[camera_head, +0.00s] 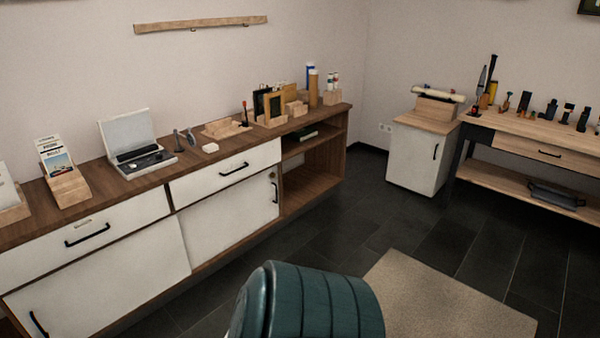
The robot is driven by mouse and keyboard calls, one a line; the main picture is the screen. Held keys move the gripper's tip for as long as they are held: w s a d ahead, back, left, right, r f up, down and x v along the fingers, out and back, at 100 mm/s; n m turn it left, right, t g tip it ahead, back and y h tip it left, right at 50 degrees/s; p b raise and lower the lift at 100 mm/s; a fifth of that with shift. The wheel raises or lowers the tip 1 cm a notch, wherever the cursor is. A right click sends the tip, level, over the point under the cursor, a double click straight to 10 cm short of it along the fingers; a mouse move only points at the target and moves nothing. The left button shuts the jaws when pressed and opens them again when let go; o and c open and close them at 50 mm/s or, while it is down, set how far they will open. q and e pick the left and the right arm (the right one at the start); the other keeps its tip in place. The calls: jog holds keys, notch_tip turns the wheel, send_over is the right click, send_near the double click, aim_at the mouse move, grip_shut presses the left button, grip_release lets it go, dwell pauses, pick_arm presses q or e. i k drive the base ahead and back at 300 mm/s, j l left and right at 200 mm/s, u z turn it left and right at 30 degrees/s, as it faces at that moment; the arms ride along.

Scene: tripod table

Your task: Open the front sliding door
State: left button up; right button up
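A long wooden cabinet (310,172) stands along the left wall. Two white lower door panels show on its front: a left panel (105,275) with a black handle (38,323) near its left edge, and a right panel (225,222) with a black handle (275,192) near its right edge. Both panels cover their compartments. I cannot tell which one the task calls the front sliding door. A small round lock or knob sits above the right handle. The left panel is cut off by the lower left picture edge. Neither of my grippers is in view.
A teal ribbed seat back (310,305) stands at the bottom centre, before the cabinet. A beige rug (445,300) lies right of it. White drawers (225,172) sit above the doors. A small white cabinet (415,158) and workbench (520,187) stand at the back right. Dark floor between is clear.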

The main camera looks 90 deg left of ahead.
aim_at(81, 298)
jog(key=u, duration=4.2)
jog(key=i+l+u, duration=0.4)
jog(key=i+l, duration=1.4)
jog(key=l, duration=0.1)
